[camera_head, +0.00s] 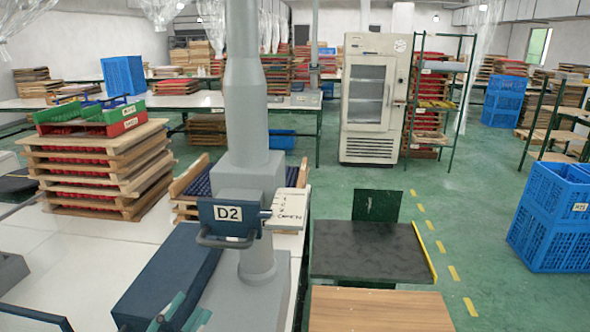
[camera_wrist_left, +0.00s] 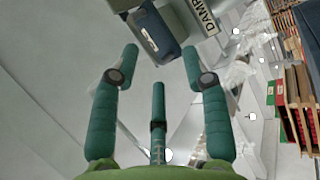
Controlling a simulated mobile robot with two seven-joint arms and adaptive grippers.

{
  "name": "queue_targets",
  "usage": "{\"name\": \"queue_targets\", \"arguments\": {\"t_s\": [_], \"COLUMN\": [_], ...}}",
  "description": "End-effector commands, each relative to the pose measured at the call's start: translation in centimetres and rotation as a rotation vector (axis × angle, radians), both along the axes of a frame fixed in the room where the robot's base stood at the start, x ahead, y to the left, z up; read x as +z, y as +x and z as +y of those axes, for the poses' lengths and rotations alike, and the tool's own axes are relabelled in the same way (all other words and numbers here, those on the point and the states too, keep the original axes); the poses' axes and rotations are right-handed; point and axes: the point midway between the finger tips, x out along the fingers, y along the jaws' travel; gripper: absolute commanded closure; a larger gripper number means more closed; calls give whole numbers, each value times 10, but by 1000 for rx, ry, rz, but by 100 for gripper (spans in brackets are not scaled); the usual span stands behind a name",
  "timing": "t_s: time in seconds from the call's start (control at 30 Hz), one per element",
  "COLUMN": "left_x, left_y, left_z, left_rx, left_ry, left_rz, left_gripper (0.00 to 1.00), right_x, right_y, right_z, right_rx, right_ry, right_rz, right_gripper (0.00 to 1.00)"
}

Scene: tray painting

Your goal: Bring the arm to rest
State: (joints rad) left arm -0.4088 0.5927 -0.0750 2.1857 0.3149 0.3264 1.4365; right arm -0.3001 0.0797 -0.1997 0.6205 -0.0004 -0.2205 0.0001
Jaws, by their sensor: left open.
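My left gripper (camera_head: 182,312) shows only in part at the bottom edge of the head view, in front of the grey column base. In the left wrist view its teal fingers (camera_wrist_left: 160,60) are spread apart with nothing between them. A blue box-like part shows beyond the fingertips (camera_wrist_left: 158,28), with a white label (camera_wrist_left: 200,15) beside it. The fingers look apart from it, but the depth is hard to judge. My right gripper is in neither view.
A grey post (camera_head: 246,100) carries a blue D2 unit (camera_head: 228,215) with a handle. A long dark blue box (camera_head: 168,272) lies beside it. Stacked wooden trays (camera_head: 95,170) stand on the white table (camera_head: 60,240) at left. A dark board (camera_head: 368,250) is at right. Blue crates (camera_head: 552,215) stand on open green floor.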

Motion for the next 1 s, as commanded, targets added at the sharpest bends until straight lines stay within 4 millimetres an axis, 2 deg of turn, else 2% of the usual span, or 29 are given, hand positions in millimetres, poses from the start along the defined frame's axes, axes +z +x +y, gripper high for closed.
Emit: {"name": "queue_targets", "arguments": {"t_s": [0.13, 0.27, 0.4, 0.5, 0.7, 1.0], "left_x": [-55, -111, -166, -196, -230, -249], "left_y": [7, 0, -27, -54, -105, -173], "left_z": [-12, -17, -16, -15, -11, -9], "left_rx": [131, 193, 172, 105, -66, -351], "left_ry": [280, 586, 919, 1124, 1395, 1624], "left_rz": [179, 360, 552, 674, 835, 979], "left_gripper": [54, 54, 54, 54, 54, 54], "right_x": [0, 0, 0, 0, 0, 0], "right_y": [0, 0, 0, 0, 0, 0], "right_z": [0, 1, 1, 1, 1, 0], "right_rx": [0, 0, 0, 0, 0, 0], "right_ry": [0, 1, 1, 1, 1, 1], "right_rz": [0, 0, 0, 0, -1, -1], "right_gripper": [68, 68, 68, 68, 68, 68]}}
